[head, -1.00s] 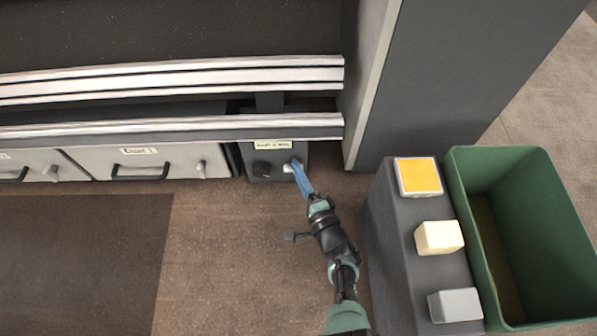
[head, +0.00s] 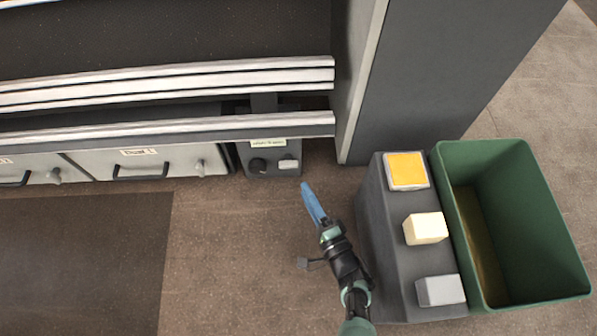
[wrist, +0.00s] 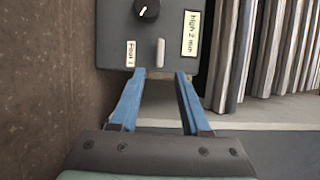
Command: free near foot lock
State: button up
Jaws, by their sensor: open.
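A small dark grey box (head: 259,148) with a black knob (head: 259,166) and a pale lever (head: 289,164) sits low beneath the rails in the head view. I take it to be the lock; its label is too blurred to read there. My gripper (head: 305,186) is apart from the box, in front of it and slightly right. In the wrist view the blue fingers (wrist: 159,78) are open and empty. The pale lever (wrist: 160,52) stands just beyond the gap between the fingertips. The black knob (wrist: 148,9) is past it, with small white labels on either side.
Drawers with black handles (head: 141,172) line the left under the rails (head: 170,127). A grey post (head: 420,80) stands right of the box. A grey stand (head: 385,240) with several blocks and a green bin (head: 545,235) are at the right. Brown floor (head: 230,250) is clear in front.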

jog(key=v, duration=0.4)
jog(key=shift+s+p, duration=0.2)
jog(key=shift+p, duration=0.15)
